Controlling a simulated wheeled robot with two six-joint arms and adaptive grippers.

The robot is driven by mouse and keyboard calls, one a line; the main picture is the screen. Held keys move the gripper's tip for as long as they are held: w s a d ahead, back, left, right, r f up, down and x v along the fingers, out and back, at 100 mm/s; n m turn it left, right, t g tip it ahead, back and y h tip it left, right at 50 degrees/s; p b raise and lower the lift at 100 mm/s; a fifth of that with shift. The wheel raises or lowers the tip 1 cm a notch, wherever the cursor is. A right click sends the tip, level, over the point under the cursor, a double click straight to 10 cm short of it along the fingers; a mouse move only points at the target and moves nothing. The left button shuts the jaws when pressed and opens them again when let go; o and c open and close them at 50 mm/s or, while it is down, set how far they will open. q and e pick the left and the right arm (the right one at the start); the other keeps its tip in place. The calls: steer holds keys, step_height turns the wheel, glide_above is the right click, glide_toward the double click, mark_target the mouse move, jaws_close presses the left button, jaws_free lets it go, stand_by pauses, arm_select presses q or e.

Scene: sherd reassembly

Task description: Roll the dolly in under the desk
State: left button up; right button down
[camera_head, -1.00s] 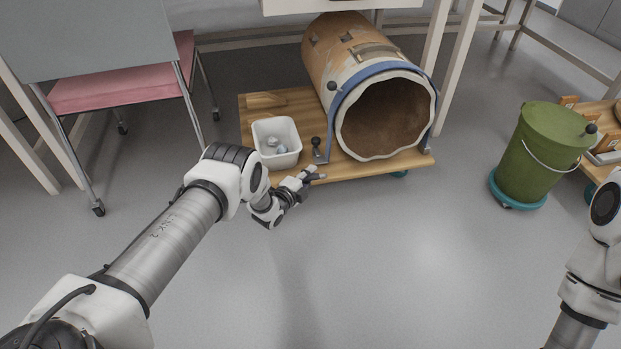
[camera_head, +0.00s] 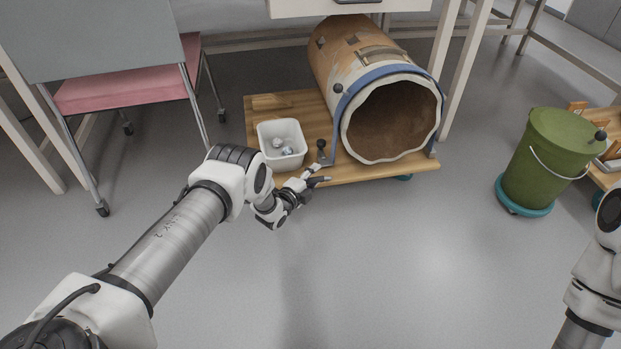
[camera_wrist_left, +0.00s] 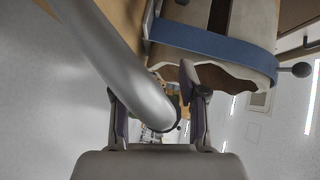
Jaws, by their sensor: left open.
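The dolly (camera_head: 375,172) is a wooden board on teal casters, in front of the white desk (camera_head: 350,6). The desk's edge overlaps the far end of the load in the head view; I cannot tell how far under the board reaches. It carries a large clay vessel (camera_head: 365,88) on its side with a blue strap, a white bin (camera_head: 281,155), and a short post with a black knob (camera_head: 320,145). My left gripper (camera_head: 322,173) is open at the board's front edge, near the post. In the left wrist view a thick metal tube (camera_wrist_left: 125,70) runs between the fingers; contact is unclear. My right gripper is out of view.
A desk leg (camera_head: 463,75) stands close to the vessel's right. A chair with a pink seat (camera_head: 125,88) stands at left. A green bucket (camera_head: 548,155) on a teal base stands at right, beside another low board. The floor (camera_head: 400,260) in front is clear.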

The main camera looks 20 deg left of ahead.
arm_select(q)
steer(key=v, duration=1.2)
